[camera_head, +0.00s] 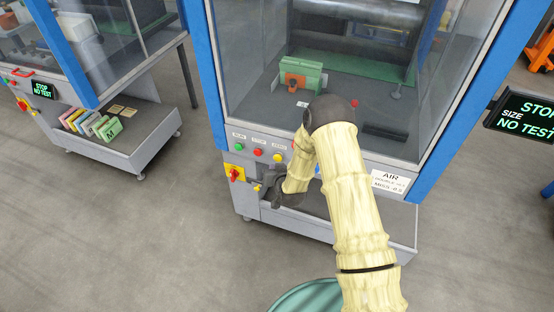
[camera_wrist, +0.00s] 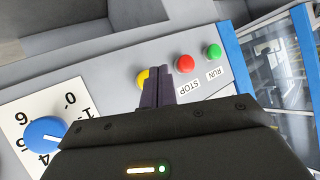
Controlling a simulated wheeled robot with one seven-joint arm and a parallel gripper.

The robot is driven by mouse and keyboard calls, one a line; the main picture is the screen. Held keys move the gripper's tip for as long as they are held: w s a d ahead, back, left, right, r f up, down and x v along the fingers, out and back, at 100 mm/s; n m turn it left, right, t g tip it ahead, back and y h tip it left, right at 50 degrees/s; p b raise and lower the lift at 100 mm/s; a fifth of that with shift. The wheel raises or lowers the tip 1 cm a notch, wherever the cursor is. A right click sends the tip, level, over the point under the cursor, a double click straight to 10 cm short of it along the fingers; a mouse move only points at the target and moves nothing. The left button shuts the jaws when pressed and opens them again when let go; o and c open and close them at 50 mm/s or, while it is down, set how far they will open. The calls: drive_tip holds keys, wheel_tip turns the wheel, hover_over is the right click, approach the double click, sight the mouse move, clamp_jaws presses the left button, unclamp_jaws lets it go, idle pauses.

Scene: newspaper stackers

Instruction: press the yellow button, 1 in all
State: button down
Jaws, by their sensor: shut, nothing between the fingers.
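The yellow button (camera_wrist: 143,76) shows in the wrist view on the grey control panel, partly covered by my fingers. In the head view a yellow button (camera_head: 278,157) sits at the right of a row on the machine's front. My gripper (camera_wrist: 158,70) is shut and empty, its dark fingertips overlapping the right side of the yellow button in the wrist view. I cannot tell whether they touch it. In the head view my gripper is dark and low in front of the panel, partly hidden by my arm.
A red button (camera_wrist: 185,62) labelled STOP and a green button (camera_wrist: 214,51) labelled RUN sit beside the yellow one. A blue knob (camera_wrist: 45,135) with a numbered dial is at the left. In the head view a red switch (camera_head: 234,174) on a yellow plate is below the buttons.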

drive_tip(key=s, duration=0.1)
drive_tip(key=s+a, duration=0.1)
drive_tip(key=s, duration=0.1)
drive_tip(key=shift+s+a, duration=0.15)
drive_tip(key=shift+s, duration=0.15)
idle(0.6)
drive_tip(key=s+d+r+g+h+p, duration=0.1)
drive_tip(key=s+d+r+g+p, duration=0.2)
drive_tip(key=r, duration=0.6)
drive_tip(key=s+d+r+g+h+p, duration=0.1)
drive_tip(key=s+d+r+p, duration=0.15)
drive_tip(key=d+r, duration=0.5)
drive_tip(key=s+d+r+g+h+p, duration=0.1)
drive_tip(key=s+d+r+g+p, duration=0.1)
drive_tip(key=s+r, duration=0.6)
drive_tip(key=s+d+r+g+p, duration=0.3)
drive_tip(key=s+d+r, duration=0.2)
drive_tip(key=s+r, duration=0.4)
drive_tip(key=shift+s+m+h, duration=0.4)
drive_tip(key=shift+s, duration=0.85)
